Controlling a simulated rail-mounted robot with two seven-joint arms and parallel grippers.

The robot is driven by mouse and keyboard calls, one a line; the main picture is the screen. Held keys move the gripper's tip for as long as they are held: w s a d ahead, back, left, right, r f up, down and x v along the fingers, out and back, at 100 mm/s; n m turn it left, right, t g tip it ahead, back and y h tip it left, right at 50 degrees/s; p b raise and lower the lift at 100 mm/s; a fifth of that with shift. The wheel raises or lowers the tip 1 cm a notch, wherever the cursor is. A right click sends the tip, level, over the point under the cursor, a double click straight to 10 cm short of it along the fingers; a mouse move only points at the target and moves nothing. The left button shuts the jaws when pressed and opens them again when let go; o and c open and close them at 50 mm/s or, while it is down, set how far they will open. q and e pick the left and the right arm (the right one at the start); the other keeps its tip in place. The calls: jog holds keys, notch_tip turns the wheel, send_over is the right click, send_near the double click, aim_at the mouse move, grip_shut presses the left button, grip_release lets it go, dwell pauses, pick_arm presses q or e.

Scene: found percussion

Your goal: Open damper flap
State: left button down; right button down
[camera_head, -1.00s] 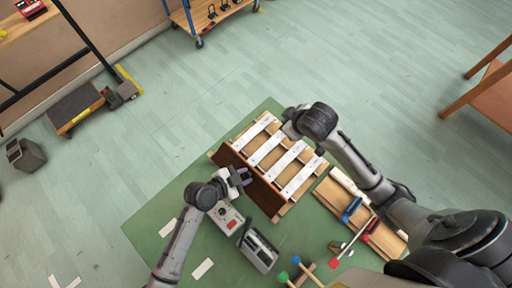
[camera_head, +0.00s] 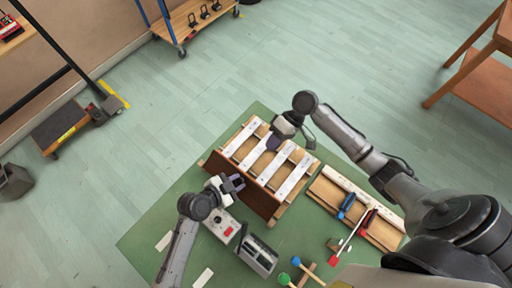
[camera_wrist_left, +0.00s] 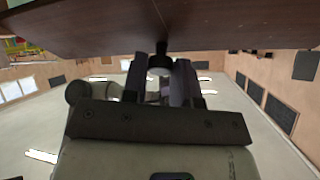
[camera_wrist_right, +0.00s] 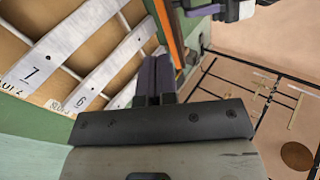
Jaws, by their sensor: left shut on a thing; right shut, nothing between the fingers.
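The damper flap (camera_head: 243,185) is a dark brown board along the near-left side of a wooden frame with white metal bars (camera_head: 258,150). In the left wrist view the board (camera_wrist_left: 240,22) spans the top, with a small dark-stemmed knob (camera_wrist_left: 161,50) under it. My left gripper (camera_head: 237,183) is shut on the knob; its fingers (camera_wrist_left: 160,75) stand either side of it.
A grey box with a red button (camera_head: 224,228) and a grey device (camera_head: 258,255) lie near my left gripper. A wooden tray (camera_head: 335,197) with blue and red-handled items is right of the frame. Mallets (camera_head: 289,280) lie in front.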

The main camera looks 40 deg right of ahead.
aim_at(246, 176)
jog(key=x, duration=0.3)
jog(key=r+x, duration=0.1)
jog(key=x, duration=0.3)
jog(key=a+x, duration=0.1)
jog(key=x, duration=0.3)
jog(key=shift+s+a+r, duration=0.15)
jog(key=shift+a+r, duration=0.15)
jog(key=shift+a, duration=0.55)
